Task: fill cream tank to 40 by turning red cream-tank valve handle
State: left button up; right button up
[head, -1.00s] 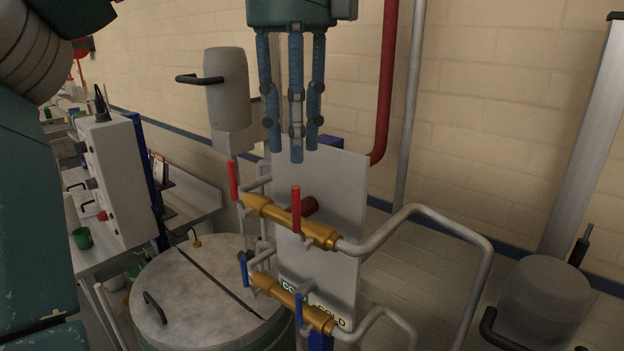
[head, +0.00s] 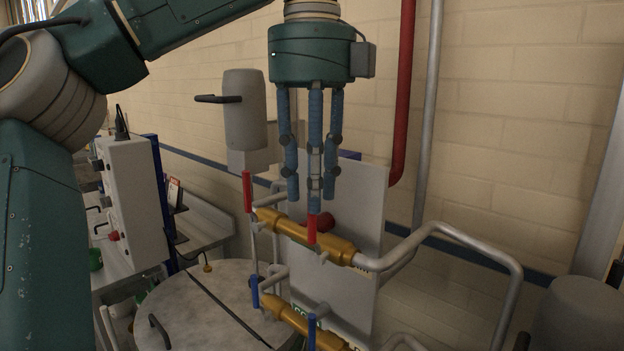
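Two upright red valve handles sit on the upper brass pipe fitting (head: 290,229). The left red handle (head: 247,192) stands clear. The right red handle (head: 311,230) is directly below my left gripper (head: 314,196), and the middle fingertip hides its upper part. I cannot tell whether they touch. My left gripper points down with its blue fingers straight and apart, open and empty. A round tank with a grey lid (head: 205,305) stands below, at the lower left of the pipes. I see no level reading. My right gripper is not in view.
A lower brass fitting (head: 300,322) has blue handles (head: 254,291). A grey panel (head: 362,215) stands behind the pipes. A bent grey pipe (head: 480,233) runs right. A grey cylinder with a black handle (head: 245,110) stands behind, left of the gripper.

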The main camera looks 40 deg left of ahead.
aim_at(312, 240)
pick_arm(q)
jog(key=shift+f+b, duration=1.85)
jog(key=shift+f, duration=0.55)
jog(key=shift+c, duration=0.5)
grip_shut()
